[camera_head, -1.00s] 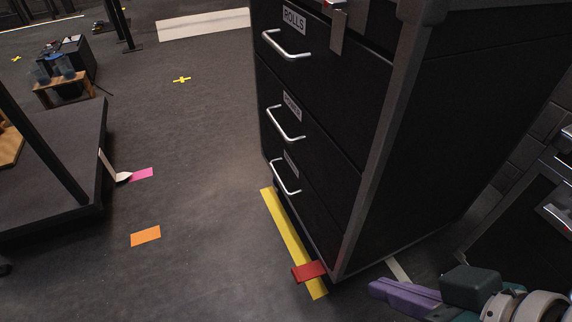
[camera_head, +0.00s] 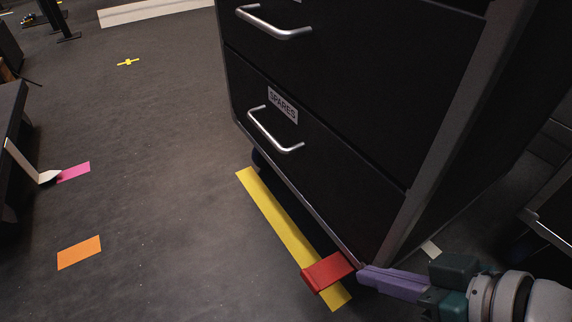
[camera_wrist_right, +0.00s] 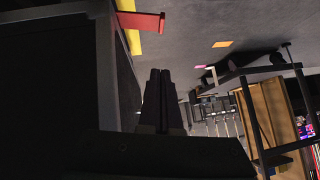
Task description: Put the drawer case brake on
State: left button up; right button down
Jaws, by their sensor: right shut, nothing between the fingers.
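The black drawer case (camera_head: 330,110) stands at the centre right of the head view, with silver handles and a SPARES label on its lowest drawer. A red brake pedal (camera_head: 328,272) sticks out low at its near bottom corner, above a yellow floor strip. The pedal also shows at the top of the right wrist view (camera_wrist_right: 140,21). My right gripper (camera_head: 362,276) is shut and empty, its purple fingers just right of the pedal by the case corner. I cannot tell if they touch in the head view; the wrist view (camera_wrist_right: 160,75) shows a gap. My left gripper is out of view.
The yellow strip (camera_head: 270,213) runs along the case's front. Orange (camera_head: 79,253) and pink (camera_head: 74,172) floor marks lie to the left, near a dark platform (camera_head: 12,115). The floor between them and the case is clear. Another dark cabinet (camera_head: 550,205) stands at right.

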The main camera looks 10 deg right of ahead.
jog(key=shift+s+f, duration=0.1)
jog(key=shift+f, duration=0.15)
jog(key=b, duration=0.9)
send_over(308, 273)
jog(key=s+d, duration=0.2)
jog(key=s, duration=0.1)
jog(key=f, duration=0.7)
jog(key=shift+w+d+f, duration=0.2)
jog(key=shift+w+f, duration=0.05)
jog(key=shift+w+a+f+b, duration=0.1)
jog(key=shift+a+f+b, duration=0.05)
jog(key=shift+f+b, duration=0.4)
jog(key=shift+a+f+b, duration=0.15)
jog(key=shift+f+b, duration=0.35)
jog(key=shift+s+a+f+b, duration=0.1)
jog(key=shift+s+f+b, duration=0.15)
jog(key=shift+f+b, duration=0.45)
jog(key=shift+w+r, duration=0.1)
